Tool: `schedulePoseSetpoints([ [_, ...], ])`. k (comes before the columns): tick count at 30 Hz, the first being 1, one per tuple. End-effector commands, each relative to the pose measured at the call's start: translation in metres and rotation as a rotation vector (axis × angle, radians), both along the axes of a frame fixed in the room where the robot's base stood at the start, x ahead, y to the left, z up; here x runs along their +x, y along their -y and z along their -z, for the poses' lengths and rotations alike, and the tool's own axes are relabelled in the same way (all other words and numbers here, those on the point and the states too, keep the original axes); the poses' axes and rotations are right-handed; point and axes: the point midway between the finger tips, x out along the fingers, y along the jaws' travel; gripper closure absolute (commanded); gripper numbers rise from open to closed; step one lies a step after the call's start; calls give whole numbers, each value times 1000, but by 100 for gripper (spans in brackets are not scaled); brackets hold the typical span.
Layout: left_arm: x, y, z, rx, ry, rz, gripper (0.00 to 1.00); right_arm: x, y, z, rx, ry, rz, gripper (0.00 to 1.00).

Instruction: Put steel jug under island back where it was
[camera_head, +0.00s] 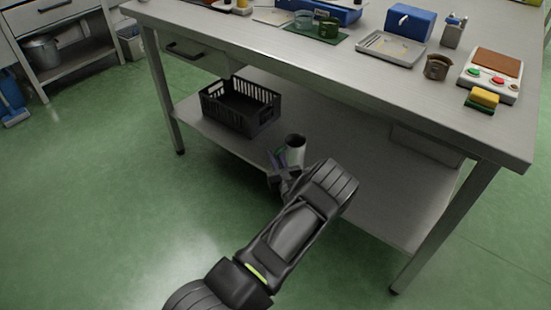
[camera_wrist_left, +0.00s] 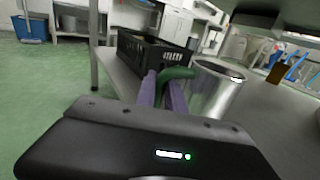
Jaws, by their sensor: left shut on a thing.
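The steel jug (camera_head: 295,146) is at the front of the lower shelf (camera_head: 345,190) of the steel island (camera_head: 300,48). In the left wrist view its shiny body (camera_wrist_left: 217,92) stands about upright, with a green handle (camera_wrist_left: 178,73) towards my fingers. My left gripper (camera_head: 279,163) reaches in under the tabletop and is shut on the jug's handle. In the left wrist view the purple fingers (camera_wrist_left: 162,92) meet the handle. The jug's bottom is hidden, so I cannot tell whether it touches the shelf. My right gripper is not in view.
A black slotted crate (camera_head: 240,107) stands on the shelf left of the jug. The shelf right of the jug looks clear at the front; a grey box shape (camera_head: 427,146) hangs beneath the tabletop. A table leg (camera_head: 448,225) stands at the right front corner.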

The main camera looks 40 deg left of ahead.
Motion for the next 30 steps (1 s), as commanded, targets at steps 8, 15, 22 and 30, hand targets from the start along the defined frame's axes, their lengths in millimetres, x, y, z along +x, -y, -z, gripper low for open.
schedulePoseSetpoints([
  [8,0,0,2,0,0,0,80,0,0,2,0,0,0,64],
  [15,0,0,2,-1,-1,0,64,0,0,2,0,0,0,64],
  [22,0,0,1,-1,-1,0,64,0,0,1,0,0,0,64],
  [30,-13,20,-2,-1,-3,1,64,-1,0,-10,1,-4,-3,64],
])
